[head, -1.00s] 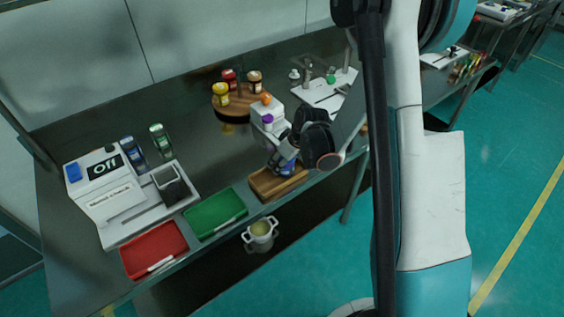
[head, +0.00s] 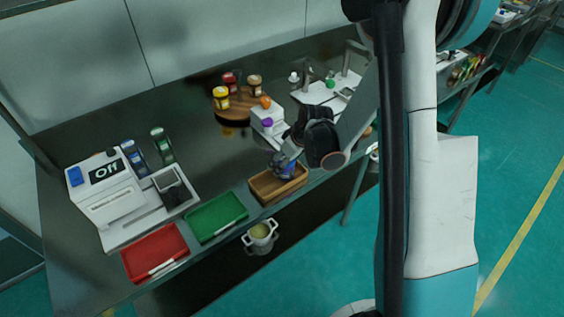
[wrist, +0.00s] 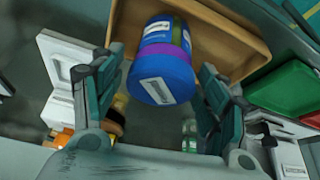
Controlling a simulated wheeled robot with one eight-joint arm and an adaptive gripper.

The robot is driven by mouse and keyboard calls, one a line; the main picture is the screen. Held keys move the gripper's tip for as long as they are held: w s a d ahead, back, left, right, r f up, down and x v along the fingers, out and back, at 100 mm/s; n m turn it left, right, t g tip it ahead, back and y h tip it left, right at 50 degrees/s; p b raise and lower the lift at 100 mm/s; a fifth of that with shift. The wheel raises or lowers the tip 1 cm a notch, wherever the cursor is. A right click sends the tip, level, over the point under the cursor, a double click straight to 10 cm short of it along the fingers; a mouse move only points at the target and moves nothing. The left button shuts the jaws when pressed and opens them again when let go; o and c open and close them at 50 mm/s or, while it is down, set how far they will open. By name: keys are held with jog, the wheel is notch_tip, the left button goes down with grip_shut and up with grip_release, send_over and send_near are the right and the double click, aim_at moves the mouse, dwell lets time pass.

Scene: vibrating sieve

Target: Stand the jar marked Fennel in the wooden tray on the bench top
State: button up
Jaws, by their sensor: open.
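A jar with a blue lid, a purple band and a pale-labelled body (wrist: 162,68) is in the wooden tray (wrist: 235,32). The lid faces the wrist camera, and its label is too small to read, so I cannot confirm Fennel. In the head view the jar (head: 283,168) is partly covered by my gripper (head: 287,158) over the tray (head: 268,201) at the bench's front edge. In the wrist view my gripper (wrist: 162,80) is open, with one finger on each side of the jar and visible gaps. The jar's base is hidden.
A green tray (head: 214,218) and a red tray (head: 152,252) lie left of the wooden tray. A white box with orange and purple knobs (head: 267,116) stands close behind my gripper. A round wooden stand (head: 238,108) holds several jars farther back.

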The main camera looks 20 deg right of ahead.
jog(key=s+r+m+p, duration=0.1)
jog(key=s+r, duration=0.3)
jog(key=r, duration=0.3)
jog(key=s+r+m+t+h+p, duration=0.1)
jog(key=s+r, duration=0.2)
jog(key=r, duration=0.4)
jog(key=s+r+m, duration=0.1)
jog(key=s+r, duration=0.3)
jog(key=r, duration=0.3)
jog(key=s+a+r+m+t, duration=0.1)
jog(key=s+r, duration=0.2)
jog(key=s, duration=0.3)
jog(key=s+a+r+m+t+h, duration=0.1)
jog(key=s+r, duration=0.2)
jog(key=s, duration=0.4)
jog(key=shift+s+a+r+m, duration=0.2)
jog(key=shift+a+r+m, duration=0.1)
jog(key=shift+m, duration=0.1)
